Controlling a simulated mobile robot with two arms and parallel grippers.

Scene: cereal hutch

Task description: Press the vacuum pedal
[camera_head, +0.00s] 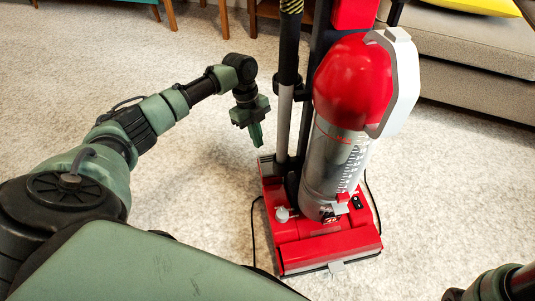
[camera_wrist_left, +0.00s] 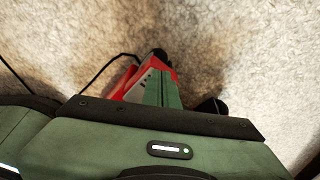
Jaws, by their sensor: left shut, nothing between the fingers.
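A red upright vacuum with a clear canister (camera_head: 340,150) stands on the carpet in the head view. Its red base (camera_head: 305,248) has a pale round knob (camera_head: 282,213) on top and a grey part at its rear left corner. I cannot tell for sure which part is the pedal. My left gripper (camera_head: 256,143) is shut, empty and pointing down, above and behind that rear left corner, apart from it. In the left wrist view my shut fingers (camera_wrist_left: 162,88) overlap the red base (camera_wrist_left: 126,80) and hide part of it. My right gripper is not in view.
A black cord (camera_head: 253,232) runs on the carpet by the base's left side. A beige sofa (camera_head: 465,50) stands behind on the right. Wooden furniture legs (camera_head: 170,14) show at the back. Open carpet (camera_head: 205,185) lies left of the vacuum.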

